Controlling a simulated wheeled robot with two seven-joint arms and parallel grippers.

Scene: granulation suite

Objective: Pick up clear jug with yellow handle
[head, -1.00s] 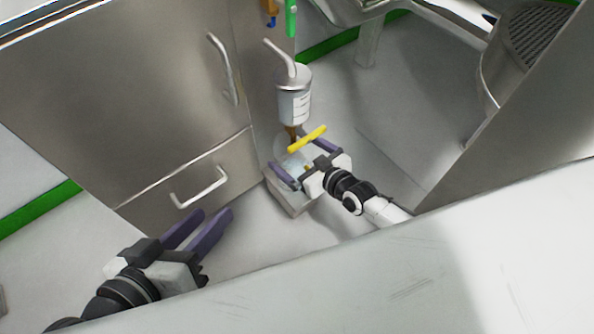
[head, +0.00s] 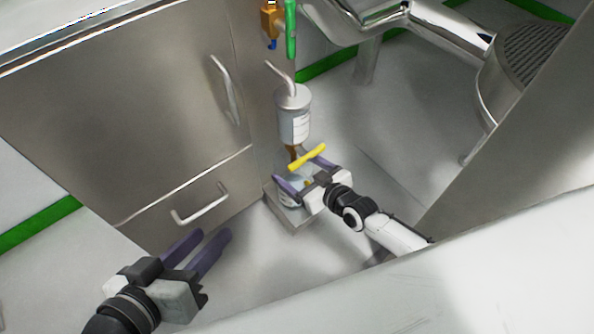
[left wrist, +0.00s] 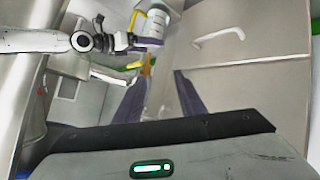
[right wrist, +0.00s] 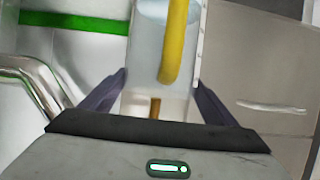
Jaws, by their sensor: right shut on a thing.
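The clear jug (right wrist: 145,45) with its yellow handle (right wrist: 174,45) is upright between the fingers of my right gripper (right wrist: 160,100), one finger on each side. In the head view the yellow handle (head: 307,157) shows above my right gripper (head: 302,184), which is shut on the jug. The jug's clear body is mostly hidden there by the gripper. It is over a low steel block (head: 292,222), below a hanging canister; I cannot tell whether its base touches the block. My left gripper (head: 207,240) is open and empty, its fingers apart, well left of the jug.
A metal canister (head: 294,118) with a brown outlet hangs just above the jug. A steel cabinet (head: 130,110) with two handles stands to the left. Steel pipework (head: 440,30) is at upper right. A pale surface (head: 450,280) fills the lower right foreground. Open floor lies between.

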